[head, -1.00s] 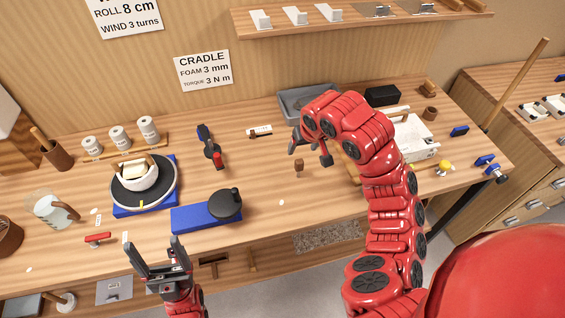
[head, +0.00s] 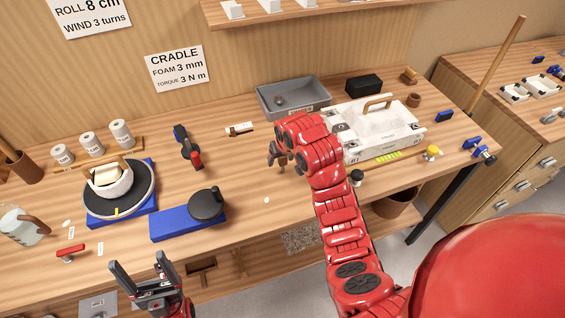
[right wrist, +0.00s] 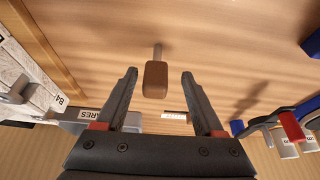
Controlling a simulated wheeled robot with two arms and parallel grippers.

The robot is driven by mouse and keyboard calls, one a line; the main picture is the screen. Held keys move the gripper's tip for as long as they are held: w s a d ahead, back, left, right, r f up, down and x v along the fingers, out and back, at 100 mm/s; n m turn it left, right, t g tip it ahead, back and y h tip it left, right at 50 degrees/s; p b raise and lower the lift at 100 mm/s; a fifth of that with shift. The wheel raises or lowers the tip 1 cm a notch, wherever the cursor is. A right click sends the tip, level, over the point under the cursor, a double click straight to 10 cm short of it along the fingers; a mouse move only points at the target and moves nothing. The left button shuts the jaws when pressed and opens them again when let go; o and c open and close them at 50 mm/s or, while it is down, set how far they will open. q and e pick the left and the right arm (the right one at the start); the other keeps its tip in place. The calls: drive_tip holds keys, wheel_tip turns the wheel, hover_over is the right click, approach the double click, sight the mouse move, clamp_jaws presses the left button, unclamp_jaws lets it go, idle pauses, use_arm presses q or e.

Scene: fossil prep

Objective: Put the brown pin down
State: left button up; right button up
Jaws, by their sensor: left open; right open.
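The brown pin (right wrist: 155,80) shows in the right wrist view as a brown block with a thin grey stem. It is between the open fingers of my right gripper (right wrist: 160,73), with a visible gap on each side. In the head view my right gripper (head: 278,156) is low over the middle of the table, and I cannot make out the pin clearly there. I cannot tell whether the pin touches the tabletop. My left gripper (head: 139,264) is open and empty at the table's front edge.
A grey bin (head: 292,98) and a white cradle tray (head: 385,143) stand behind and right of my right gripper. A blue base with a black disc (head: 207,204) and a turntable with a white bowl (head: 108,183) are to the left. The table front of my right gripper is mostly clear.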

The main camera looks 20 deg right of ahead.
sight(281, 162)
drive_tip(key=x, duration=0.1)
drive_tip(key=p+x, duration=0.2)
drive_tip(key=shift+d, duration=0.3)
drive_tip(key=shift+w+f, duration=0.2)
drive_tip(key=shift+f, duration=0.35)
clamp_jaws()
